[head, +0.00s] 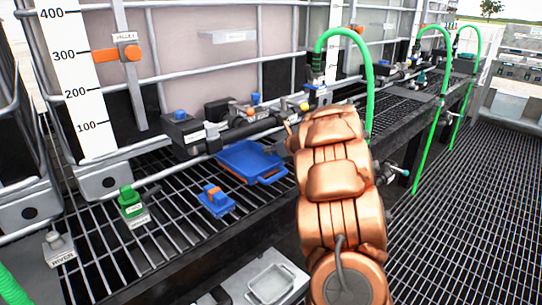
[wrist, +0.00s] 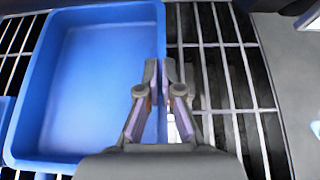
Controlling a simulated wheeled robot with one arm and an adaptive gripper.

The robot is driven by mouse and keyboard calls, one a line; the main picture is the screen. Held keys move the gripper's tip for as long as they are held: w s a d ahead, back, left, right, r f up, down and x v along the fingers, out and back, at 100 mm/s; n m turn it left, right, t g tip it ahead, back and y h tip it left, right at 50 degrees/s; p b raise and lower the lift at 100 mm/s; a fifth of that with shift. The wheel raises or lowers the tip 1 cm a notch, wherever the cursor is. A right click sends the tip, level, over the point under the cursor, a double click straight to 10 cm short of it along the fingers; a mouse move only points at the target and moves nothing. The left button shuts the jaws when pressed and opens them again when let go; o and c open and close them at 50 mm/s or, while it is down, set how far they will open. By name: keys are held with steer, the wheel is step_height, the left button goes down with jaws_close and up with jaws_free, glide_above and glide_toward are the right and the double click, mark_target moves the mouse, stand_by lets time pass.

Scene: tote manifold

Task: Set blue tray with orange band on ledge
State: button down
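The blue tray (head: 248,160) with an orange band (head: 271,174) on its near right side is over the dark grated ledge (head: 178,178); whether it touches the bars is unclear. In the wrist view the empty tray (wrist: 95,80) fills the left half. My gripper (wrist: 161,70) is at its right wall, one finger on each side of the rim, tips close together, and looks shut on it. In the head view my copper-coloured arm hides the gripper.
A blue valve with an orange handle (head: 215,198) and a green valve (head: 131,205) stand on the grating nearby. Dark pipe fittings (head: 240,127) line the back behind the tray. Green hoses (head: 370,90) arch at the right. A grey tote (head: 270,284) lies below the ledge.

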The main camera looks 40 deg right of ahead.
steer(key=shift+w+f, duration=0.2)
steer(key=shift+f, duration=0.8)
steer(key=shift+f, duration=0.15)
steer(key=c, duration=1.3)
jaws_free()
